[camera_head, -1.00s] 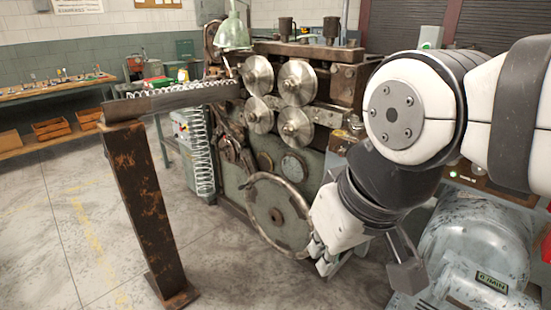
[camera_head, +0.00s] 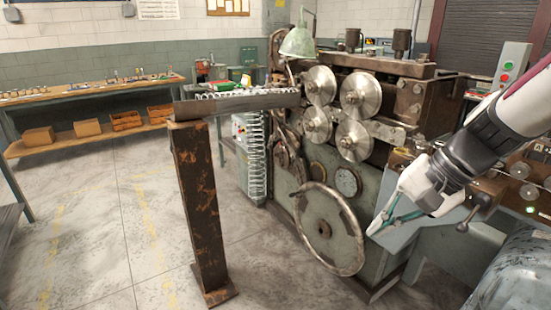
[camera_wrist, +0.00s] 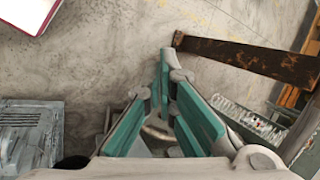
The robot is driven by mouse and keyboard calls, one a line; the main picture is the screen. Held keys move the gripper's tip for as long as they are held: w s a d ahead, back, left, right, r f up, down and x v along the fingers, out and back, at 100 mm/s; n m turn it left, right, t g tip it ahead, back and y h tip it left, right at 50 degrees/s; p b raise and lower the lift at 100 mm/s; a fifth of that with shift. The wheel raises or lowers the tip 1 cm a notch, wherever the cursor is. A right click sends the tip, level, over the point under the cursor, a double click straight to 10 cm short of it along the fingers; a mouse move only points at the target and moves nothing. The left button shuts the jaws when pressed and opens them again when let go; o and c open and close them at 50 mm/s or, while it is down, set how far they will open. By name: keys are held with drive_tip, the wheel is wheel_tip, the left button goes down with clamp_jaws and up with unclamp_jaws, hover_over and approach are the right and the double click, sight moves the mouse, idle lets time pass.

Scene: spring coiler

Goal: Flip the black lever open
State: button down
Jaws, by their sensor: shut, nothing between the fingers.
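A dark lever (camera_head: 473,212) with a round black knob stands at the right in the head view, on the front of the bench beside the coiler. My gripper (camera_head: 376,228) is shut and empty. It points down and left, in front of the coiler's right side. The lever is just right of my gripper's body, and I cannot tell whether they touch. In the wrist view my gripper (camera_wrist: 163,92) shows its green finger pads. A dark round shape (camera_wrist: 70,163) is partly hidden at the lower left there; I cannot tell if it is the lever's knob.
The spring coiler has a large handwheel (camera_head: 329,228) left of my gripper. A rusty post (camera_head: 199,205) stands in front, with a coiled spring (camera_head: 255,155) hanging behind it. A grey motor housing (camera_head: 515,275) is at the lower right. The floor at left is open.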

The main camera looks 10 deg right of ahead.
drive_tip(key=w+d+f+m+t+y, duration=0.1)
drive_tip(key=w+d+f+m+t, duration=0.2)
drive_tip(key=d, duration=0.5)
drive_tip(key=m+t+h, duration=0.5)
drive_tip(key=m+t, duration=0.2)
drive_tip(key=m, duration=0.8)
approach(468, 221)
drive_tip(key=s+d+f, duration=0.3)
drive_tip(key=f, duration=0.4)
drive_tip(key=shift+s+a+f, duration=0.1)
drive_tip(key=shift+s+f, duration=0.05)
drive_tip(key=shift+f, duration=0.05)
drive_tip(key=d+p+x, duration=0.1)
drive_tip(key=x, duration=0.9)
drive_tip(key=shift+a+r+p, duration=0.75)
drive_tip(key=shift+a+r, duration=0.8)
drive_tip(key=shift+a, duration=0.25)
